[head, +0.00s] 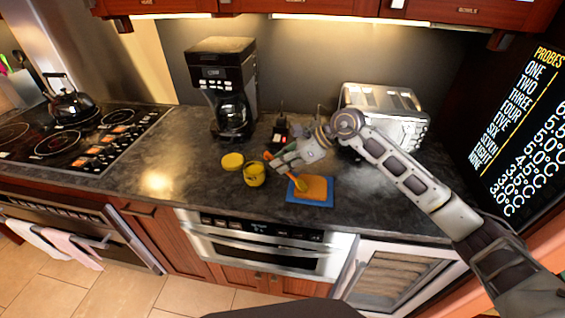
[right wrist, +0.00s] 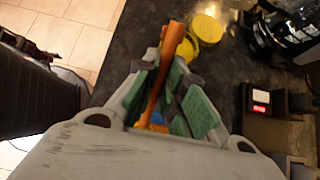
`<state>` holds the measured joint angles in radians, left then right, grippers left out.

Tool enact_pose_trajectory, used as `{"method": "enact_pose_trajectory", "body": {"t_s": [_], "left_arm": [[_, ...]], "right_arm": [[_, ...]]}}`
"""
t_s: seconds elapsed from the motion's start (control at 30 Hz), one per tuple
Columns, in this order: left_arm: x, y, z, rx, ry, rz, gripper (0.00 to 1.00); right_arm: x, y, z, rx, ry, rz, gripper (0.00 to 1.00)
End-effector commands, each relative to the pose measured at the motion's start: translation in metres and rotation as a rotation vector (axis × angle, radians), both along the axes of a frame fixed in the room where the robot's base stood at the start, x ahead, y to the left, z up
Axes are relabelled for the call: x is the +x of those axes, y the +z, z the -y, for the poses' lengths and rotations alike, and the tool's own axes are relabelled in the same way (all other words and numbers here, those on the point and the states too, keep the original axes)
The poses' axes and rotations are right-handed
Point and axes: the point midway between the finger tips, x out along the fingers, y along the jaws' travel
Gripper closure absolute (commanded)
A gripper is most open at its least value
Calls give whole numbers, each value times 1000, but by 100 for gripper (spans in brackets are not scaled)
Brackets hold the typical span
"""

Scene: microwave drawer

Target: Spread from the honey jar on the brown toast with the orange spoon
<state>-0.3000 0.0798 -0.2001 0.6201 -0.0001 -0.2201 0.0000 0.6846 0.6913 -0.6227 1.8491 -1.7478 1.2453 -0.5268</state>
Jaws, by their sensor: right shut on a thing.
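The honey jar (head: 254,175) is yellow and stands open on the counter. The brown toast (head: 316,187) lies on a blue board (head: 310,204) to its right. My right gripper (head: 284,167) is shut on the orange spoon (right wrist: 169,48), whose handle end sticks out toward the jar side in the head view. The spoon's yellowish lower end (head: 300,184) is over the left part of the toast; I cannot tell whether it touches. The right wrist view shows the handle between the green finger pads, with the fingers hiding most of the toast. My left gripper is not in view.
A round yellow lid (head: 232,161) lies left of the jar. A coffee maker (head: 223,85) stands behind, and a toaster (head: 385,112) stands behind my right forearm. Small dark items (head: 281,130) stand at the back. The counter left of the lid is clear up to the stove (head: 75,135).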

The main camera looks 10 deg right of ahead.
Motion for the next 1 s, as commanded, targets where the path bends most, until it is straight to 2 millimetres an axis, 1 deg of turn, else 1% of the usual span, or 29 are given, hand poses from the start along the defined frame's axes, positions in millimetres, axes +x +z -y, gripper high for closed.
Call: {"method": "enact_pose_trajectory", "body": {"t_s": [0.2, 0.57, 1.0], "left_arm": [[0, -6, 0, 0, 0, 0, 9], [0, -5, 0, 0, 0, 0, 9], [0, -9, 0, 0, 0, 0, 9]], "right_arm": [[0, -2, 0, 0, 0, 1, 100], [0, -3, 0, -1, 1, -1, 100], [-3, -4, 12, -3, -1, -3, 100]]}}
